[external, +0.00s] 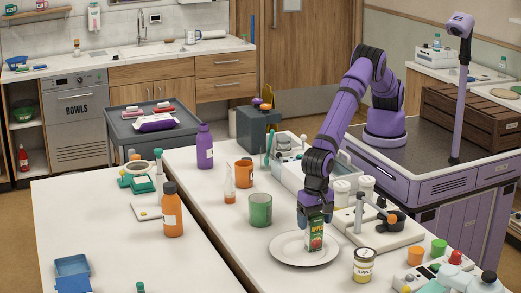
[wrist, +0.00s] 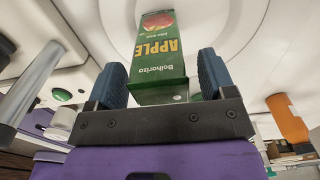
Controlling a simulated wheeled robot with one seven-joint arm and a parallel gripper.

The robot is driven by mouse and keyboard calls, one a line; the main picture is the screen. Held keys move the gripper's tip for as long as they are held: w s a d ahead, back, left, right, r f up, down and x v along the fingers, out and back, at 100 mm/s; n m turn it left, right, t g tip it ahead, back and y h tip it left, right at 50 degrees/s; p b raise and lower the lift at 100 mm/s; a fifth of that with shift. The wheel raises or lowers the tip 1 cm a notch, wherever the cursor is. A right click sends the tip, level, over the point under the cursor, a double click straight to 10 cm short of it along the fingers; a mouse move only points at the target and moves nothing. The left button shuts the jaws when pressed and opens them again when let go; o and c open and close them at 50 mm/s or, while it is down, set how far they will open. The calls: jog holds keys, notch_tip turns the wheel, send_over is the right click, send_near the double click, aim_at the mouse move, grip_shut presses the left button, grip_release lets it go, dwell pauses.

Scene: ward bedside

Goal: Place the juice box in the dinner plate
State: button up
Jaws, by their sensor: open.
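The juice box (external: 315,236) is a green carton marked APPLE with a red fruit picture. It stands upright over the white dinner plate (external: 282,247), toward the plate's right side. In the wrist view the juice box (wrist: 158,52) lies between the two blue fingers, with the white plate (wrist: 225,25) behind it. My gripper (external: 313,219) is right above the box, fingers on either side of its top. In the wrist view my gripper (wrist: 166,85) is open, with small gaps beside the box. Whether the box bottom rests on the plate is hard to tell.
A green cup (external: 260,210) stands behind the plate. A labelled jar (external: 364,265) stands close to its right, and a metal-post stand (external: 375,228) is behind that.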

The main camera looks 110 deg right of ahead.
notch_tip(320, 180, up, 12)
jog(key=shift+r, duration=0.15)
dwell(0.5)
jog(key=s+d+r+n+t+y, duration=0.1)
jog(key=s+d+r+n, duration=0.35)
jog(key=d+r, duration=0.9)
jog(key=s+d+r+n+t, duration=0.1)
jog(key=s+d+r+n, duration=0.3)
jog(key=d+r, duration=0.9)
jog(key=s+d+r+n+t, duration=0.15)
jog(key=s+d+n, duration=0.25)
jog(key=s+d, duration=1.2)
jog(key=s+d+f+n+t, duration=0.1)
jog(key=s+d+f+n, duration=0.1)
jog(key=s, duration=0.5)
jog(key=s+d+f+n+h, duration=0.1)
jog(key=s+d+f+n, duration=0.2)
jog(key=s, duration=0.5)
jog(key=shift+s+d+f+t, duration=0.2)
jog(key=shift+s+f+t, duration=0.05)
jog(key=shift+f+t, duration=0.1)
